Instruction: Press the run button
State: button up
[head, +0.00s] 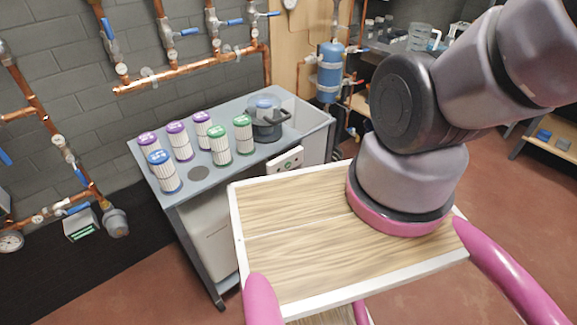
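A small white panel (286,160) with dark marks stands at the right front of the grey bench, partly hidden by the wooden tray. Its marks are too small to read, and I cannot tell whether one is the run button. A white cabinet (212,235) sits under the bench, with faint unreadable lettering. My gripper is outside the picture; only my arm's lower links show, rising to the upper right.
The grey bench (199,173) carries several white canisters (219,146) with coloured lids and a black pot (267,120). Copper pipes (190,72) with blue valves line the wall. A blue tank (330,75) stands behind. Red floor (120,290) is open at left.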

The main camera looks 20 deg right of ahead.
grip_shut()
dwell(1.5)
